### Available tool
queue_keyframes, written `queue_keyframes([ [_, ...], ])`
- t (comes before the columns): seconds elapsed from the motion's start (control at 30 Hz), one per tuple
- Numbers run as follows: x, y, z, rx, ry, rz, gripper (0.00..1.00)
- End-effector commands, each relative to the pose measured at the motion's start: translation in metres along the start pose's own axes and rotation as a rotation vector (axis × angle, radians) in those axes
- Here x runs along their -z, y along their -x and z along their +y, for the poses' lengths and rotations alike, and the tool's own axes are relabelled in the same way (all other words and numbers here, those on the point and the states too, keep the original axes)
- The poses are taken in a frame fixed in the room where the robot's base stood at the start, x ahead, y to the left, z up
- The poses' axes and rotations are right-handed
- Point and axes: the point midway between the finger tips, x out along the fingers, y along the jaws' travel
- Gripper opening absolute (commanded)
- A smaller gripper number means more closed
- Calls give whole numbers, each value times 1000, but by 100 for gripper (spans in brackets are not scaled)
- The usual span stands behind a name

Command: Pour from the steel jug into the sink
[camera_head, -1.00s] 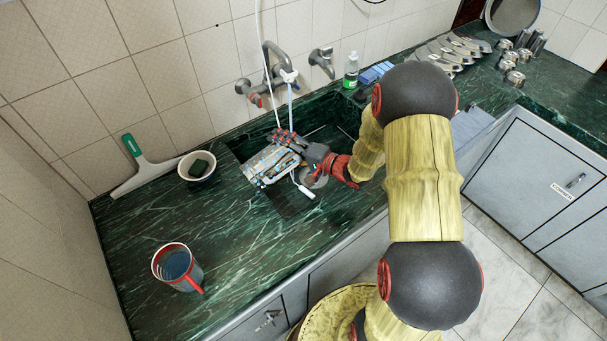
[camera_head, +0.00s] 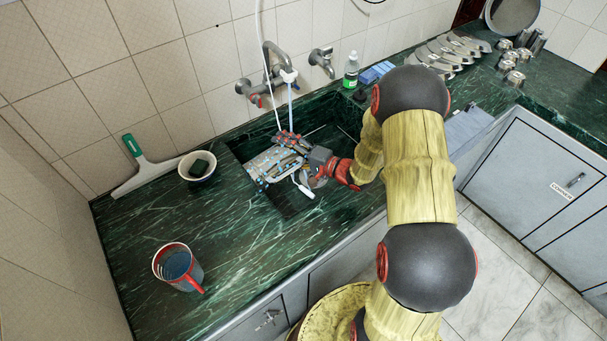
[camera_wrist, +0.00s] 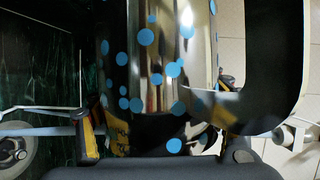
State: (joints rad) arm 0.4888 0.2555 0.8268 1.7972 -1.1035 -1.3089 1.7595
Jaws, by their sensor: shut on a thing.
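The steel jug (camera_head: 268,168), shiny with blue dots, is tilted well over on its side above the dark sink (camera_head: 292,207). My gripper (camera_head: 292,143) is shut around its body from the right. In the wrist view the jug (camera_wrist: 160,45) fills the middle, with the gripper fingers (camera_wrist: 158,125) on both sides of it. The jug's mouth and any contents cannot be made out. No stream from the jug is visible.
A wall tap (camera_head: 270,85) stands behind the sink, with a white hose and a thin pale blue line hanging below. A blue-and-red mug (camera_head: 178,266), a bowl (camera_head: 197,166) and a squeegee (camera_head: 145,172) are on the left counter. A green bottle (camera_head: 351,70) stands behind.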

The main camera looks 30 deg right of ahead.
Motion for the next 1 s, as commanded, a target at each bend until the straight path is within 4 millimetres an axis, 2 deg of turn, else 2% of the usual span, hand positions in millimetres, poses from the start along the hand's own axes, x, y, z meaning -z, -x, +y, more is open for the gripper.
queue_keyframes([
  [1.0,3,0,11,28,-65,-8,11],
])
